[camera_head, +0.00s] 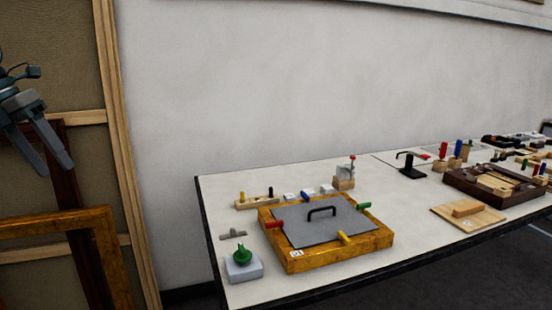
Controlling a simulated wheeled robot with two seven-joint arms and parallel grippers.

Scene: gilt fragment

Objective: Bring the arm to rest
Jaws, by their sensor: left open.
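My left gripper (48,168) is at the left edge of the head view, raised in front of the leaning frames and apart from the table. Its two fingers point down and are spread, with nothing between them. The arm behind it is mostly cut off by the picture's edge. My right gripper is not in view.
A white table (215,205) runs to the right. On it are a gilt frame (340,255) with a grey handled panel (312,226), a green knob on a grey block (243,268), a dark wooden tray (462,184) and a light board (450,217). Wooden frames (97,222) lean at left.

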